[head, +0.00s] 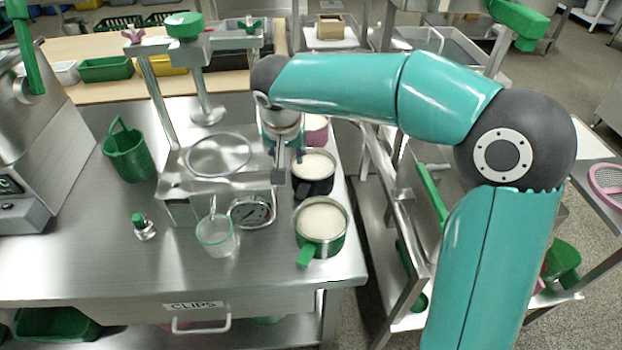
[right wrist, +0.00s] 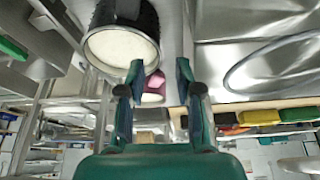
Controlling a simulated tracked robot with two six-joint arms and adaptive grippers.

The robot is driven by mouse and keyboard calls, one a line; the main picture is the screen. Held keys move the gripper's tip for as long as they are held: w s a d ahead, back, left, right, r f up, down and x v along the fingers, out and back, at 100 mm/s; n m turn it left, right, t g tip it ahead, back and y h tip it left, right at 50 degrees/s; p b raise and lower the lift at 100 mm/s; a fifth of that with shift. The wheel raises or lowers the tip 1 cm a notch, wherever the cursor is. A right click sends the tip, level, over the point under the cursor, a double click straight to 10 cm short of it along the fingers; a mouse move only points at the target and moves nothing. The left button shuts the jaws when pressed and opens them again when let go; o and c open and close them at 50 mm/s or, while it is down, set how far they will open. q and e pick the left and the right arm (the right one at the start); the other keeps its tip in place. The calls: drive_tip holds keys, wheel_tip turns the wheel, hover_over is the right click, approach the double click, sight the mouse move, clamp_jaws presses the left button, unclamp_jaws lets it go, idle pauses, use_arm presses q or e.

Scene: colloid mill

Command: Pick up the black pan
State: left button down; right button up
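The black pan (head: 328,184) stands on the steel table near its right edge, filled with something pale; its dark handle points toward the lower left. In the right wrist view the black pan (right wrist: 150,22) is at the upper left, with its round pale top showing. My right gripper (head: 281,178) points down just left of the pan. In the right wrist view the right gripper (right wrist: 158,72) has its two fingers apart with nothing clearly between them; one fingertip overlaps the pan's rim in the picture. I cannot tell whether they touch. My left gripper is not in view.
A green-handled pan (head: 322,250) stands in front of the black pan, and a pink pot (head: 318,136) behind it. A glass beaker (head: 216,240) and a green basket (head: 129,155) stand farther left.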

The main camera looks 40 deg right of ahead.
sight(292, 167)
drive_tip(key=shift+x, duration=3.55)
drive_tip(key=shift+s+d, duration=0.1)
drive_tip(key=shift+s, duration=0.05)
clamp_jaws()
drive_tip(key=shift+r, duration=0.1)
